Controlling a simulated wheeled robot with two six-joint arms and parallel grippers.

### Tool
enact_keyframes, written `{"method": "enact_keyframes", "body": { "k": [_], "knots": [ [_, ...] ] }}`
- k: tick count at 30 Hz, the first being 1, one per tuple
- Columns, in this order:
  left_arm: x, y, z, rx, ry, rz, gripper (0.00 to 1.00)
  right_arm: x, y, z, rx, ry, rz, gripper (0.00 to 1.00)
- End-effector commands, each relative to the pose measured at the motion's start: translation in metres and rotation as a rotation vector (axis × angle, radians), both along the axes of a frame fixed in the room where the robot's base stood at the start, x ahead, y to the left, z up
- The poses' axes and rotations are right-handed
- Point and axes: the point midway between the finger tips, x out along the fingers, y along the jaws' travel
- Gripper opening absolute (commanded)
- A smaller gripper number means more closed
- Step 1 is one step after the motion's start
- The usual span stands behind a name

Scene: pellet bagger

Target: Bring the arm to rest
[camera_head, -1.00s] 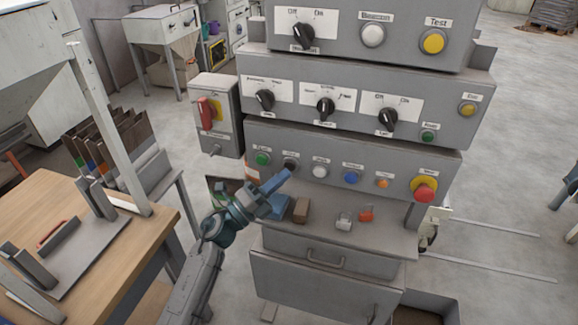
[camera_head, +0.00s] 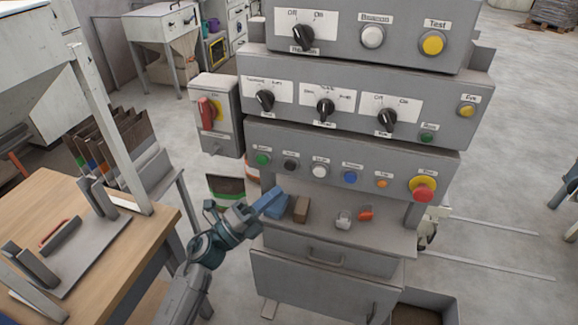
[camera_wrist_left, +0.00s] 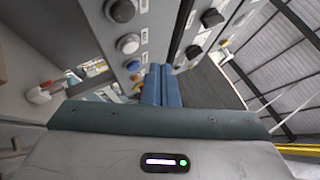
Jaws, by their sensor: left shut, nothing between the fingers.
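My left gripper (camera_head: 268,199) is shut with its blue fingers together, nothing between them. In the left wrist view the shut fingers (camera_wrist_left: 162,84) point along the console face, apart from the white button (camera_wrist_left: 128,44) and blue button (camera_wrist_left: 134,65). My right gripper does not show.
The control console (camera_head: 340,165) carries several knobs and buttons, with a red stop button (camera_head: 423,188) at right. A brown block (camera_head: 301,209) and a red item (camera_head: 365,214) lie on its shelf. A wooden table (camera_head: 110,245) stands at left.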

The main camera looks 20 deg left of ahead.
Motion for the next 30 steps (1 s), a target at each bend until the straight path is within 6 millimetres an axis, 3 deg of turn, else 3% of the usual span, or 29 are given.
{"method": "enact_keyframes", "body": {
  "k": [11, 14, 17, 22, 26, 30],
  "knots": [
    [0.0, 0.0, 0.0, 0.0, 0.0, 0.0, 0.0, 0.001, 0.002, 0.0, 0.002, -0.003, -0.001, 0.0],
    [0.009, 0.009, -0.025, -0.054, 0.081, 0.022, 0.0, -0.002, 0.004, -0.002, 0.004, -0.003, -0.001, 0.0],
    [0.022, 0.027, -0.077, -0.165, 0.24, 0.072, 0.0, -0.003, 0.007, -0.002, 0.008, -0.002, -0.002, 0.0],
    [0.025, 0.065, -0.201, -0.405, 0.58, 0.209, 0.0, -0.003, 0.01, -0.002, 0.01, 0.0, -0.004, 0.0],
    [0.005, 0.091, -0.296, -0.568, 0.82, 0.334, 0.0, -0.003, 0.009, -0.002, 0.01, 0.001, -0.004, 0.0],
    [-0.038, 0.113, -0.392, -0.729, 1.056, 0.482, 0.0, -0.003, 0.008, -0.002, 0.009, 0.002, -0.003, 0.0]
  ]
}}
